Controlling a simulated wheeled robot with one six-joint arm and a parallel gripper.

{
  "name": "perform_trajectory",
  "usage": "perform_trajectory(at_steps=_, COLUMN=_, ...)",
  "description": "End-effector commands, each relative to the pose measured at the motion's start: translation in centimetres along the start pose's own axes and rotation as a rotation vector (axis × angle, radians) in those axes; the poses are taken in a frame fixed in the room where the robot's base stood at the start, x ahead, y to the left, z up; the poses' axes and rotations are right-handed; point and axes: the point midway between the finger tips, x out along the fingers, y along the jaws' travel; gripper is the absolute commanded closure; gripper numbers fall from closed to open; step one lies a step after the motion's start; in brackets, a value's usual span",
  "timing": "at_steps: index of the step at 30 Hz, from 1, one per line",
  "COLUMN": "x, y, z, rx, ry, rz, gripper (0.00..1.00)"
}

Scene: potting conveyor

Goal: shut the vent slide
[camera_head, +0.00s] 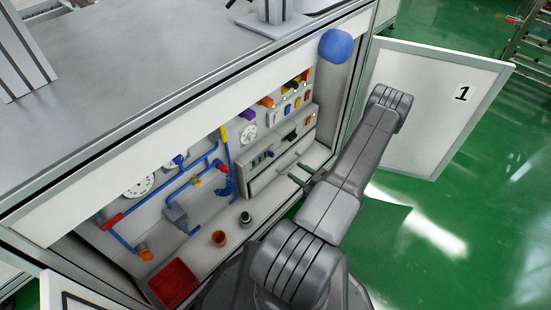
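I cannot pick out the vent slide with certainty. A pale grey panel (274,163) on the right of the cabinet's inside carries a row of dark slots and a small dark block (290,137), and may be the vent. Whether any slide there is open or shut is too small to tell. My gripper (297,173) is in front of the lower part of this panel. Its two thin fingers point left into the cabinet, with a gap between them and nothing seen in it. Whether they touch the panel cannot be told.
Blue pipes (190,178) with red and orange ends and round gauges (139,186) fill the left back wall. An open door (435,105) marked 1 is at right.

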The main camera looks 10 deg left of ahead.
Motion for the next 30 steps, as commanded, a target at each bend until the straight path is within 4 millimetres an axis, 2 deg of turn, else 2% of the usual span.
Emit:
perform_trajectory(at_steps=18, x=8.8, y=-0.1, z=0.1, rx=-0.002, ry=0.001, rz=-0.004, gripper=0.6)
perform_trajectory(at_steps=24, x=10.5, y=0.0, z=0.1, rx=-0.002, ry=-0.001, rz=-0.001, gripper=0.6)
perform_trajectory(at_steps=30, x=11.0, y=0.1, z=0.0, rx=0.0, ry=-0.001, rz=0.001, gripper=0.6)
